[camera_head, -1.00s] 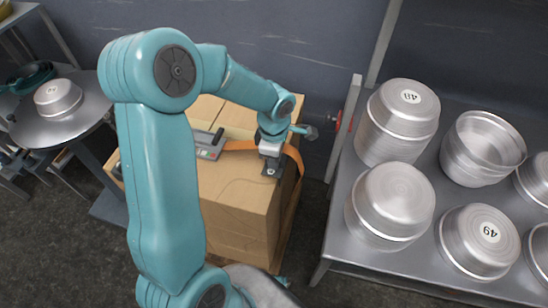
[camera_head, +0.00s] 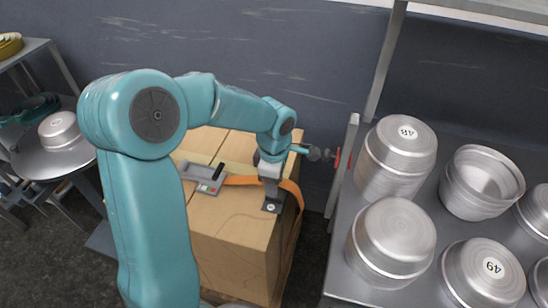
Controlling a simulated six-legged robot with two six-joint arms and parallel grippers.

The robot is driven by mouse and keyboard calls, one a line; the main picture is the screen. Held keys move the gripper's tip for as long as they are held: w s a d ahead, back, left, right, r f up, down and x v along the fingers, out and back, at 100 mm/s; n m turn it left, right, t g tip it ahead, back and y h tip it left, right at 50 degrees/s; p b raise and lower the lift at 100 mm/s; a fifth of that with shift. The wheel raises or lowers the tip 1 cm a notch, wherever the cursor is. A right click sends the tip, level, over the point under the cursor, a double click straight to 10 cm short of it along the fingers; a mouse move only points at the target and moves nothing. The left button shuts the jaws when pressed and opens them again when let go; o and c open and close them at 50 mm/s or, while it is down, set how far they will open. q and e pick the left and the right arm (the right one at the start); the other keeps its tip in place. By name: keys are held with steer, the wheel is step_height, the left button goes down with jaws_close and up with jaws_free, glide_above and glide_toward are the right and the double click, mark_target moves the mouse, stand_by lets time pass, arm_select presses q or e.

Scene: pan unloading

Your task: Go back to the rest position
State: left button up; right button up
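My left arm comes in from the left and bends over the strapped cardboard box (camera_head: 236,235). The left gripper (camera_head: 271,188) points down above the right part of the box top, near the orange strap (camera_head: 240,181). Its fingertips are small and blend with a dark piece on the box, so I cannot tell whether it is open or shut, or whether it touches the box. I see no pan in it. My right gripper is not in view.
A round table (camera_head: 45,166) at left holds a pan (camera_head: 60,130). Dark floor shows between box and rack.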

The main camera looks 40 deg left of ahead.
arm_select(q)
step_height(320, 180, up, 11)
steer(key=p, duration=0.1)
steer(key=shift+f, duration=0.1)
